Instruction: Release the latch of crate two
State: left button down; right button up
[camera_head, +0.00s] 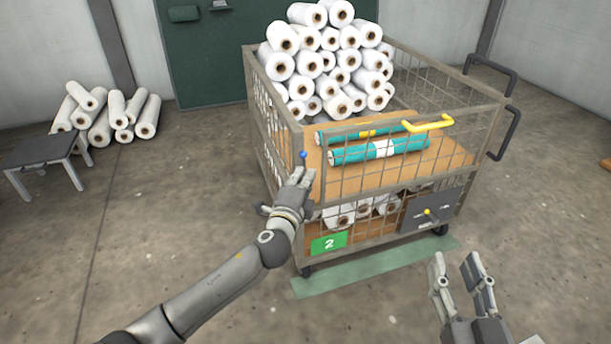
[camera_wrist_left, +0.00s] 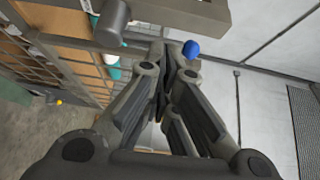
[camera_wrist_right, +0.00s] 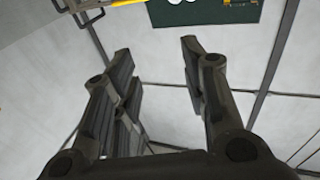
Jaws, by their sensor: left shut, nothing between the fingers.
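Crate two (camera_head: 277,145) is a wire-mesh cart with a green plate marked 2 (camera_head: 328,243) low on its front. A small blue knob (camera_head: 303,155), perhaps part of the latch, is at its front left corner post. My left gripper (camera_head: 301,175) is shut and empty just below the knob. In the left wrist view the blue knob (camera_wrist_left: 191,49) is right beside my left fingertips (camera_wrist_left: 172,50); I cannot tell whether they touch. A yellow handle (camera_head: 430,124) sits on the front top rail. My right gripper (camera_head: 461,264) is open and empty, in front of the crate's right side.
White rolls (camera_head: 320,60) are piled in the crate, with teal rolls (camera_head: 380,149) on its brown shelf. A grey panel with a yellow knob (camera_head: 427,212) is low at the right. A small table (camera_head: 43,151) and loose rolls (camera_head: 112,118) are at left.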

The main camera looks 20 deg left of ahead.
pick_arm(q)
jog(key=shift+w, duration=0.8)
pick_arm(e)
jog(key=shift+s+a+r+t, duration=0.15)
jog(key=shift+r+t, duration=0.45)
jog(key=shift+r, duration=0.45)
jog(key=shift+f, duration=0.1)
